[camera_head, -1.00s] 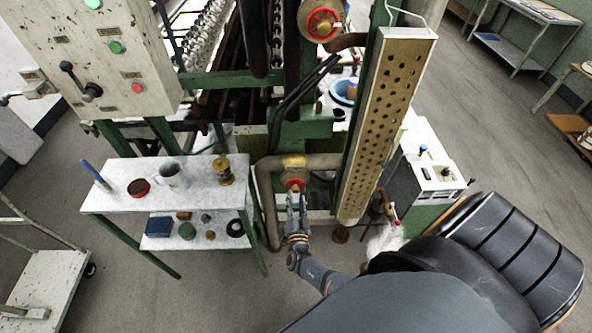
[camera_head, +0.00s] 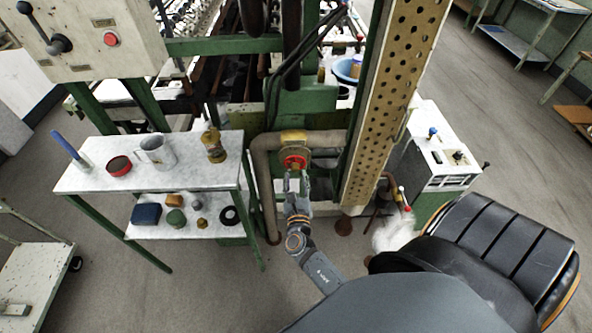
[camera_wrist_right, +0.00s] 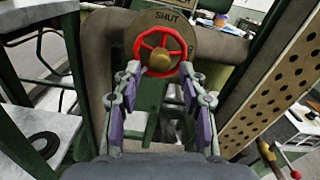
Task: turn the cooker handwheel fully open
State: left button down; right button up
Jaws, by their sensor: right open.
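The red handwheel (camera_head: 295,160) sits on a pipe beside a green post, below the middle of the head view. In the right wrist view the red handwheel (camera_wrist_right: 160,50) has spokes and a brass hub, in front of a round plate (camera_wrist_right: 166,17) marked "SHUT". My right gripper (camera_head: 296,178) is just in front of the wheel. In the wrist view the right gripper (camera_wrist_right: 160,92) is open, its purple-padded fingers apart below the wheel's left and right sides. Nothing is between them; I cannot tell whether they touch the rim. My left gripper is not in view.
A perforated beige column (camera_head: 392,95) rises right of the wheel. A thick pipe (camera_head: 266,185) bends down on its left. A two-level white table (camera_head: 100,178) with a mug (camera_head: 158,152) stands at left. A white-topped green cabinet (camera_head: 440,160) stands at right.

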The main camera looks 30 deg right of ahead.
aim_at(296, 170)
jog(key=shift+f+m+b, duration=0.3)
jog(key=shift+m, duration=0.5)
jog(key=shift+r+m, duration=0.3)
jog(key=shift+x, duration=1.6)
grip_shut()
jog(key=shift+s+r+n+p, duration=0.1)
jog(key=shift+r+n+p, duration=0.1)
jog(key=shift+n+p, duration=0.25)
jog(key=n+p, duration=0.5)
jog(key=n, duration=0.4)
jog(key=shift+r+n+p, duration=0.1)
jog(key=shift+n+p, duration=0.45)
jog(key=shift+n, duration=0.5)
jog(key=n+p, duration=0.2)
jog(key=n, duration=0.4)
jog(key=shift+n+p, duration=0.3)
jog(key=shift+p, duration=0.05)
jog(key=n+p, duration=0.1)
jog(key=n, duration=0.3)
jog(key=shift+n+p, duration=0.3)
jog(key=shift+n, duration=0.1)
jog(key=shift+f+n, duration=0.3)
jog(key=shift+n, duration=0.7)
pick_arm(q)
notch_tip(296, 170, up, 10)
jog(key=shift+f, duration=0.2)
pick_arm(e)
grip_release()
